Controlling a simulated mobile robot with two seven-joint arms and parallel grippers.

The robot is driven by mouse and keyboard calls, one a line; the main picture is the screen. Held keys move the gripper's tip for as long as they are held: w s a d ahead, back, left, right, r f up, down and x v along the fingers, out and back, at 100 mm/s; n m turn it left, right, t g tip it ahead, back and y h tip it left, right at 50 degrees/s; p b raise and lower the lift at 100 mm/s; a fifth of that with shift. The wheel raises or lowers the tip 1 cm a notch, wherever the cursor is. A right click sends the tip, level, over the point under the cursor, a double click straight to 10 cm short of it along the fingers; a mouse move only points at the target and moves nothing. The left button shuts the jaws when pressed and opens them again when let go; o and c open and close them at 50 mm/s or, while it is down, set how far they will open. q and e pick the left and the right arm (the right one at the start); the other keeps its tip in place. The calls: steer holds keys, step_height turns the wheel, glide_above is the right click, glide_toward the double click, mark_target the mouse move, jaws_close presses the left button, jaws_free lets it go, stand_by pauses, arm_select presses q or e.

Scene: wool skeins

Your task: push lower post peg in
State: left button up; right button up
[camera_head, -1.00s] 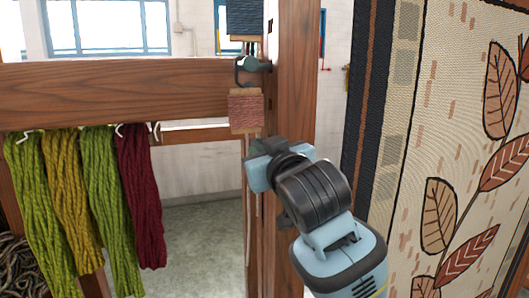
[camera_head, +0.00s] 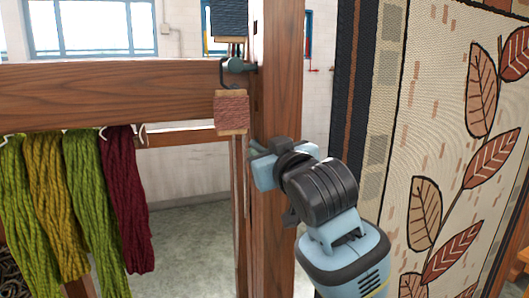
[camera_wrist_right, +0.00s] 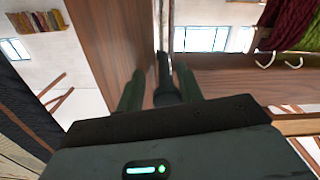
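The wooden post (camera_head: 277,90) stands upright in the middle of the head view. An upper peg (camera_head: 236,66), dark teal, sticks out of it with a black hook. My right gripper (camera_head: 256,149) is at the post, lower down. In the right wrist view a dark peg (camera_wrist_right: 165,88) shows between the fingers of my right gripper (camera_wrist_right: 160,80). The fingers stand apart, with a gap at the left of the peg. In the head view the gripper mostly hides this lower peg, and how deep it sits cannot be told. My left gripper is out of view.
A wooden beam (camera_head: 110,93) runs left from the post, with green, yellow and dark red skeins (camera_head: 125,190) hanging below it. A reddish yarn-wound block (camera_head: 231,110) hangs beside the post. A patterned tapestry (camera_head: 450,130) stands close at the right.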

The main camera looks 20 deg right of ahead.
steer(key=shift+a, duration=0.1)
steer(key=shift+s, duration=0.5)
steer(key=s, duration=0.7)
steer(key=shift+w, duration=0.1)
step_height(320, 180, down, 35)
steer(key=w+g+y, duration=0.1)
steer(key=g, duration=0.4)
steer(key=s+d+f+g, duration=0.1)
steer(key=s+f+g, duration=0.2)
steer(key=s+f, duration=2.2)
steer(key=shift+s+d+f, duration=0.3)
steer(key=shift+d+f, duration=0.1)
steer(key=shift+f, duration=0.45)
